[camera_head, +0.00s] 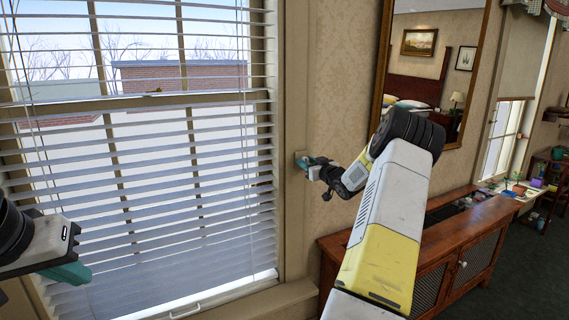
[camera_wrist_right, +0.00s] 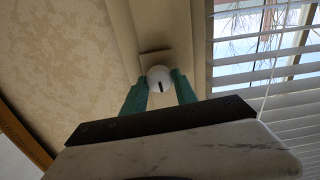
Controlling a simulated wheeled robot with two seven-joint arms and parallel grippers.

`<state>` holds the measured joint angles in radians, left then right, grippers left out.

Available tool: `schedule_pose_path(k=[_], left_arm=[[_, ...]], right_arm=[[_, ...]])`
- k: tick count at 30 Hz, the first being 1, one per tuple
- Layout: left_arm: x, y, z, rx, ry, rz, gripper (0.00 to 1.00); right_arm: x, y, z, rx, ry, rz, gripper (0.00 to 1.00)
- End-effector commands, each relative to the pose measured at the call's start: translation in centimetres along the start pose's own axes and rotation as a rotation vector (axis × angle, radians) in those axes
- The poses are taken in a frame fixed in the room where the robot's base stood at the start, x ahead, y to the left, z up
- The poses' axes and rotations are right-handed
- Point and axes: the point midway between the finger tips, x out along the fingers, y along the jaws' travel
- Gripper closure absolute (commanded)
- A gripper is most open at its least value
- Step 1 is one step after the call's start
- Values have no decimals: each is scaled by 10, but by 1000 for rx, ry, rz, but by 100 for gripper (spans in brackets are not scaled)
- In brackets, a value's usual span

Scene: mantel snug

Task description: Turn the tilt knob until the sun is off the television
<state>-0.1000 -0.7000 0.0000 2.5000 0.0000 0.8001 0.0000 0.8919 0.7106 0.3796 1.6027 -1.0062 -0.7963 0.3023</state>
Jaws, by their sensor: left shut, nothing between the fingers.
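The tilt knob (camera_wrist_right: 160,78) is a small white round knob with a dark upright mark, on a plate on the wall beside the window. In the right wrist view my right gripper (camera_wrist_right: 159,76) has a teal finger on each side of it, close against it. In the head view my right gripper (camera_head: 311,166) reaches the window frame's right edge and hides the knob. The white blind (camera_head: 150,190) hangs over the window, its slats apart with daylight between them. My left gripper (camera_head: 72,274) is shut and empty at lower left. I see no television.
A wooden cabinet (camera_head: 455,245) stands below a framed mirror (camera_head: 383,50) to the right of the window. The window sill (camera_head: 270,303) juts out below the blind. Farther right are a second window (camera_head: 497,135) and a ledge with several small items.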

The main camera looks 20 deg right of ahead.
Motion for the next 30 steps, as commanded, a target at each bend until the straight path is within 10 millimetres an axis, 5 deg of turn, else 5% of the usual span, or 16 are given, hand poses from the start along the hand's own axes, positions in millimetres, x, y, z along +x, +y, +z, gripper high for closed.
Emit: schedule_pose_path(k=[15,24,25,27,30], left_arm=[[0,0,0,0,0,0,100],[0,0,0,0,0,0,100],[0,0,0,0,0,0,100],[0,0,0,0,0,0,100],[0,0,0,0,0,0,100]], right_arm=[[0,1,1,307,-1,0,100],[0,1,1,319,-1,0,100],[0,1,1,319,-1,0,62],[0,1,1,318,-1,0,48],[0,1,1,318,-1,0,46]])
